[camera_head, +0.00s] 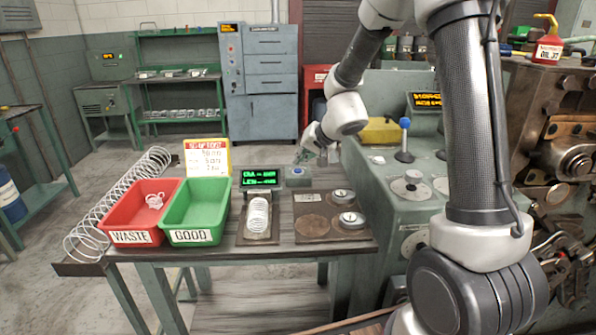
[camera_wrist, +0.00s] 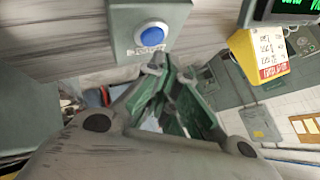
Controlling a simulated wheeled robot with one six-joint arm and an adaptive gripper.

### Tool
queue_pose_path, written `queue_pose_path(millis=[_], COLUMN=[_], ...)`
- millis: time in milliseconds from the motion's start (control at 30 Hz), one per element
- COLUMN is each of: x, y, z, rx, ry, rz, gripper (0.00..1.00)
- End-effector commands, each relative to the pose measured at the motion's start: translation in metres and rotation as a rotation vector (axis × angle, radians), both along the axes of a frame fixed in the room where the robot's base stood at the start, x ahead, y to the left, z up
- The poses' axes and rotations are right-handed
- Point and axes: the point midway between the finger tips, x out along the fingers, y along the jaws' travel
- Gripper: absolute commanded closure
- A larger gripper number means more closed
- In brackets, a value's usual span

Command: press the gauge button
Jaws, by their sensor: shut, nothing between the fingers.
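The gauge button is a blue round button (camera_wrist: 151,36) on a small grey box with a label in front of it, at the top of the wrist view. In the head view the button box (camera_head: 297,177) sits on the bench, right of the black gauge display (camera_head: 261,178) with green text. My gripper (camera_head: 322,157) is shut and empty, just behind and right of the box and apart from it. In the wrist view my gripper's fingertips (camera_wrist: 170,70) lie below and slightly right of the button, not touching it.
A coiled spring (camera_head: 258,217) lies on a plate in front of the display. The green machine (camera_head: 384,215) with a blue-knobbed lever (camera_head: 404,140) bounds the right side.

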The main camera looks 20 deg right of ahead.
Motion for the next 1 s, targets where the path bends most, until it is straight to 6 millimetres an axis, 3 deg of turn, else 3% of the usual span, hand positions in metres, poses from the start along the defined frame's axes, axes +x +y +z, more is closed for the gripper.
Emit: queue_pose_path(millis=[1000], x=[0.000], y=[0.000], z=[-0.013], rx=[0.000], ry=[0.001], rz=[0.001], gripper=[1.00])
